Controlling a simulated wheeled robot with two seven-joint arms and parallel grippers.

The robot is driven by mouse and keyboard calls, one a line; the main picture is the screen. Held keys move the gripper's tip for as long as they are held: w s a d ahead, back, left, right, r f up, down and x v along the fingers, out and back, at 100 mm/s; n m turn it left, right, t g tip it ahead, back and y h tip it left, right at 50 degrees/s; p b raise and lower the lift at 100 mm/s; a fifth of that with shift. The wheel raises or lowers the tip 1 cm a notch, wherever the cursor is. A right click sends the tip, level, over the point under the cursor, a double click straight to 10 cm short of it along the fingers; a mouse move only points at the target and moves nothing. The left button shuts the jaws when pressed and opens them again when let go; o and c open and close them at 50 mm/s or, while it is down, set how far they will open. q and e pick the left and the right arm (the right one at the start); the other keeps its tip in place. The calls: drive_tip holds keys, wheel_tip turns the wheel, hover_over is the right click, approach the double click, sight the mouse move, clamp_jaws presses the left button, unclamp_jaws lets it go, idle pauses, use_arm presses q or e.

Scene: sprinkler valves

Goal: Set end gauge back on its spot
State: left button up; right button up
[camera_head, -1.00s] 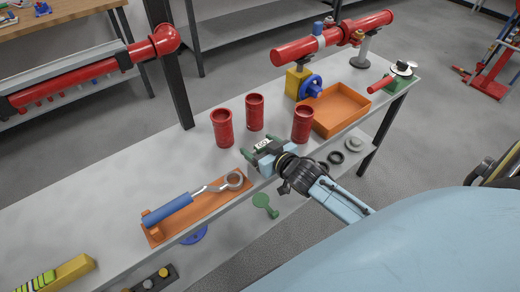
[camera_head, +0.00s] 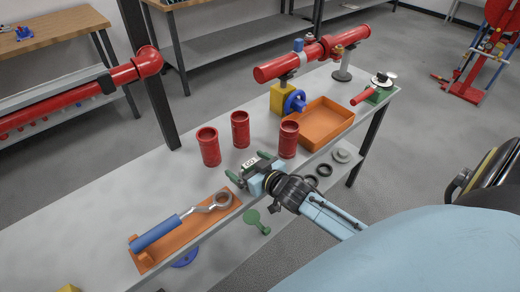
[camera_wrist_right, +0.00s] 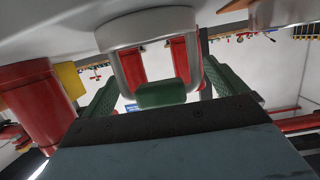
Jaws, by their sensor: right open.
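My right gripper (camera_head: 249,168) is open, low over the front of the grey bench, just in front of the red cups. A small piece with a white marked face (camera_head: 250,162) shows between its green fingers. In the right wrist view, the open fingers (camera_wrist_right: 160,98) flank a silver loop with a green block (camera_wrist_right: 162,94) and a pale grey round part (camera_wrist_right: 145,28). This may be the end gauge; I cannot tell for sure, nor whether the fingers touch it. Its empty spot cannot be made out. My left gripper is out of view.
Red cups (camera_head: 208,147) stand close behind the gripper. An orange tray (camera_head: 325,124) and a red pipe with a blue handwheel (camera_head: 294,101) are to the right. A wrench (camera_head: 165,228) lies on an orange holder to the left.

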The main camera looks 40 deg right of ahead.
drive_tip(key=a+p+v, duration=0.1)
drive_tip(key=p+v, duration=0.1)
drive_tip(key=v, duration=0.9)
drive_tip(key=s+d+f+g+h, duration=0.1)
drive_tip(key=s+f+g, duration=0.3)
drive_tip(key=f, duration=0.7)
drive_tip(key=s+f+g, duration=0.2)
drive_tip(key=s+f, duration=0.3)
drive_tip(key=f, duration=0.7)
drive_tip(key=s+a+f+g, duration=0.2)
drive_tip(key=s+f, duration=0.6)
drive_tip(key=s, duration=0.4)
drive_tip(key=s+a+f+n+g, duration=0.1)
drive_tip(key=s+a+f+g, duration=0.2)
drive_tip(key=s+f, duration=0.6)
drive_tip(key=s+g, duration=0.2)
drive_tip(key=s, duration=0.1)
drive_tip(key=shift+s+n+g, duration=0.3)
drive_tip(key=shift+s, duration=0.05)
